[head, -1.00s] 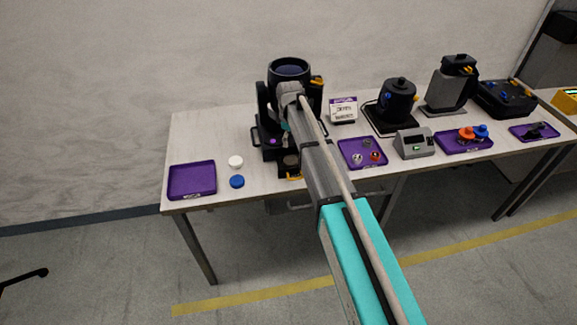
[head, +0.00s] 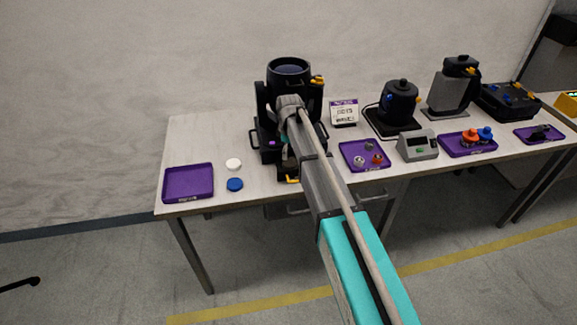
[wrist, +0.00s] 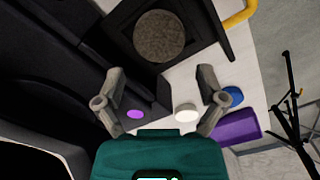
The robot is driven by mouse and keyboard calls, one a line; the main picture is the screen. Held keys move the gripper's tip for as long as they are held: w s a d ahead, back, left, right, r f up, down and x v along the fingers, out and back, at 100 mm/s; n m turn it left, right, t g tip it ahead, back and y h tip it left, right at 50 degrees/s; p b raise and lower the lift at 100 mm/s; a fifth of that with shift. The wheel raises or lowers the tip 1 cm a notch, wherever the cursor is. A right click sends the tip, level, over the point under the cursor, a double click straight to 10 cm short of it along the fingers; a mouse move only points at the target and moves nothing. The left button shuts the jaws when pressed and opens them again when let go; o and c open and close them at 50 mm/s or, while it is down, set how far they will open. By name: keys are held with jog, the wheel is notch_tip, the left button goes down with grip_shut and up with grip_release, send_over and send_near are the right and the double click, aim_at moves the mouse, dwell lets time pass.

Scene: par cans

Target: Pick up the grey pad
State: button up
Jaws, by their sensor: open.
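The grey pad (wrist: 159,36) looks like a round, speckled grey-brown disc. In the wrist view it lies in a black square holder (wrist: 197,22) at the top, beyond my fingertips. My gripper (wrist: 160,76) is open, with its two fingers spread wide and nothing between them touching either one. The pad is ahead of the gap between the fingers, apart from both. In the head view my arm and gripper hang over the front of the black par can (head: 290,70) and mostly hide the pad.
A white cap (head: 233,164) and a blue cap (head: 235,184) lie beside an empty purple tray (head: 188,196) on the left. A yellow handle (wrist: 240,14) sticks out near the holder. To the right stand a purple parts tray (head: 350,163) and a grey meter (head: 418,146).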

aim_at(289, 162)
jog(key=shift+f+b, duration=2.6)
jog(key=shift+b, duration=0.05)
jog(key=c, duration=0.4)
